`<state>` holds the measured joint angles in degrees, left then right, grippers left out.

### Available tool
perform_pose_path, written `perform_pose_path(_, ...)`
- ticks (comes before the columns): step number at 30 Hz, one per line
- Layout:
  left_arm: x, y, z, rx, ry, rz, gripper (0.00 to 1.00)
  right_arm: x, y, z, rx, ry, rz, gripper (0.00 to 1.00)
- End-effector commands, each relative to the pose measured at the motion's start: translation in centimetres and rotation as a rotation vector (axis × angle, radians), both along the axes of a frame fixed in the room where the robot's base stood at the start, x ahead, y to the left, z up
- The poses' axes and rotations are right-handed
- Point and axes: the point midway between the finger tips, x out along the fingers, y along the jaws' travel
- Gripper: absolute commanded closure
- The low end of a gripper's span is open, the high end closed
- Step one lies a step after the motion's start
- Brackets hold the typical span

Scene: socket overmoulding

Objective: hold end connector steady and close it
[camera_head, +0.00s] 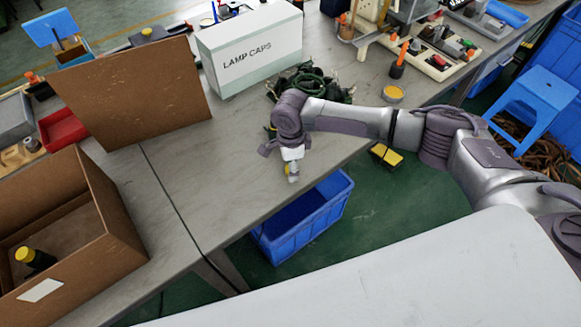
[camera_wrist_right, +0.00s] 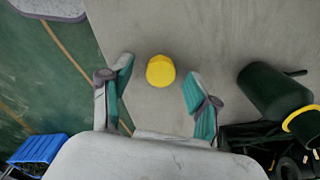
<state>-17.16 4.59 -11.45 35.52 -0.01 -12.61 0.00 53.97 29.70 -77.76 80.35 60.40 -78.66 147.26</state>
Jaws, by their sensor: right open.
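A small yellow cap-like piece (camera_wrist_right: 160,71) sits on the grey table between the spread fingers of my right gripper (camera_wrist_right: 158,92) in the right wrist view. The fingers are open and apart from it. In the head view my right gripper (camera_head: 292,172) hangs over the table's front edge, with a bit of yellow beside it. A dark connector with a yellow end (camera_head: 36,259) stands in the cardboard box at the left. A dark green cylinder (camera_wrist_right: 272,92) lies at the right in the wrist view, near a yellow ring. My left gripper is not in view.
A dark green cable bundle (camera_head: 320,86) lies behind my right wrist, near the white LAMP CAPS box (camera_head: 248,50). A brown board (camera_head: 135,92) stands left of it. A blue crate (camera_head: 303,222) is below the table edge. The table between the cardboard box (camera_head: 85,195) and my gripper is clear.

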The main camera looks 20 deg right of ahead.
Motion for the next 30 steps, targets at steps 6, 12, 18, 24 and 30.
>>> perform_pose_path(6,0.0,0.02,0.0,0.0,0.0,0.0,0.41,0.0,-0.02,-0.38,0.0,0.0,0.0,0.39)
perform_pose_path(12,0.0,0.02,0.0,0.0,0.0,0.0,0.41,0.01,-0.02,-0.36,0.0,0.0,0.0,0.43)
perform_pose_path(18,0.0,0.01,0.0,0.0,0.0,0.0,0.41,0.01,-0.03,-0.34,0.0,0.0,0.0,0.76)
perform_pose_path(24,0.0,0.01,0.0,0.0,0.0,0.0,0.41,0.02,-0.03,-0.34,0.0,0.0,0.0,0.8)
perform_pose_path(30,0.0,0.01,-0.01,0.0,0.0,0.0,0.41,0.03,-0.02,-0.22,0.0,-0.001,0.0,0.8)
